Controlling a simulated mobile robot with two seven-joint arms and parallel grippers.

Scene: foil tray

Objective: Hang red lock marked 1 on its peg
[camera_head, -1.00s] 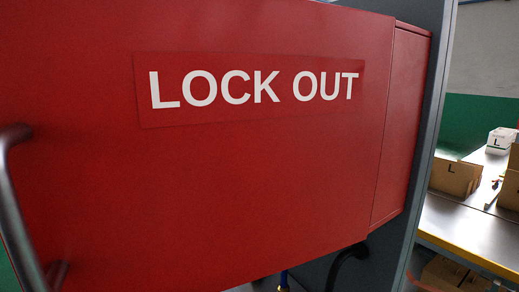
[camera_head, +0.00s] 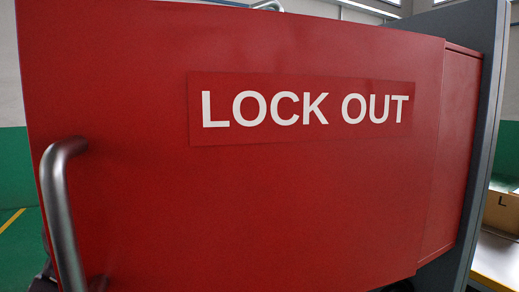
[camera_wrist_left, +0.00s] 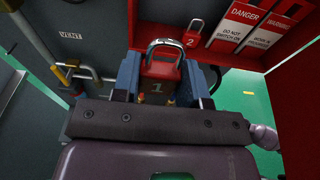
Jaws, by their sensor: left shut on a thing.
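In the left wrist view, a red lock (camera_wrist_left: 160,68) with a silver shackle and the number 1 on its body sits between the blue fingers of my left gripper (camera_wrist_left: 162,85), which is shut on it. The lock's shackle points up toward the red cabinet interior. A red lock marked 2 (camera_wrist_left: 192,40) hangs there, just right of and beyond the held lock. The peg for lock 1 cannot be made out. In the head view the red door (camera_head: 300,190) marked LOCK OUT fills the picture and hides both grippers.
A silver handle (camera_head: 62,210) stands out from the door's left side. Open green floor (camera_wrist_left: 245,100) shows right.

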